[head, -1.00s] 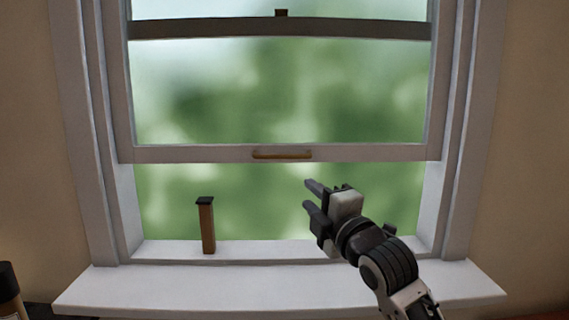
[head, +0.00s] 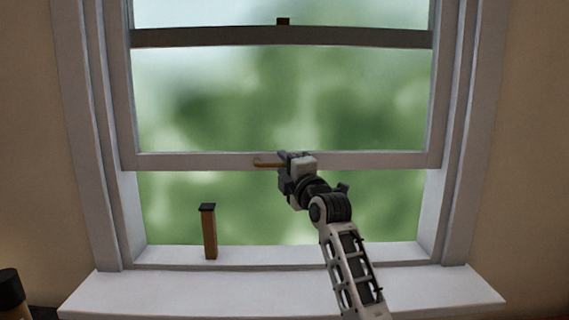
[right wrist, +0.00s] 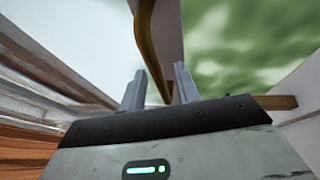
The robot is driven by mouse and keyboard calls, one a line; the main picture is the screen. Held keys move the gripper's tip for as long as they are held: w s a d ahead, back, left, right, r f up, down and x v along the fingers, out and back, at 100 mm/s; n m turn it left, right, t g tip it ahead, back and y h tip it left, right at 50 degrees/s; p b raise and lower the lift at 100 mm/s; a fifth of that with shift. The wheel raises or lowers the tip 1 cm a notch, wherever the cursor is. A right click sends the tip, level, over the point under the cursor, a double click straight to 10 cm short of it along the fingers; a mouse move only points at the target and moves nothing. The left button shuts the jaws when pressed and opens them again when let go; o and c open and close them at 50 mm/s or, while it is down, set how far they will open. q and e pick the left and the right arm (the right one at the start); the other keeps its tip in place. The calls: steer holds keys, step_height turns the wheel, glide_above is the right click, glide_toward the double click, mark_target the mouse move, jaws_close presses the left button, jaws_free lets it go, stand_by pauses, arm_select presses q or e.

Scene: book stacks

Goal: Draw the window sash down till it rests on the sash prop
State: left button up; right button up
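The white window sash (head: 205,161) is raised, its bottom rail level and well above the sill. A brass bar handle (head: 265,163) is fixed to that rail. The sash prop (head: 209,235), a wooden post with a dark cap, stands upright on the sill at the left, apart from the rail above it. My right gripper (head: 284,157) is at the handle and covers its right part. In the right wrist view its two fingers (right wrist: 158,92) are apart, with the brass handle (right wrist: 148,40) passing between them. My left gripper is not in view.
The white sill (head: 200,290) runs below the window and is clear except for the prop. The window frame's side jambs (head: 450,150) flank the sash. A dark-capped bottle (head: 11,292) stands at the lower left.

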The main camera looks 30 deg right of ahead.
steer(key=shift+w+r, duration=0.1)
steer(key=shift+w, duration=0.15)
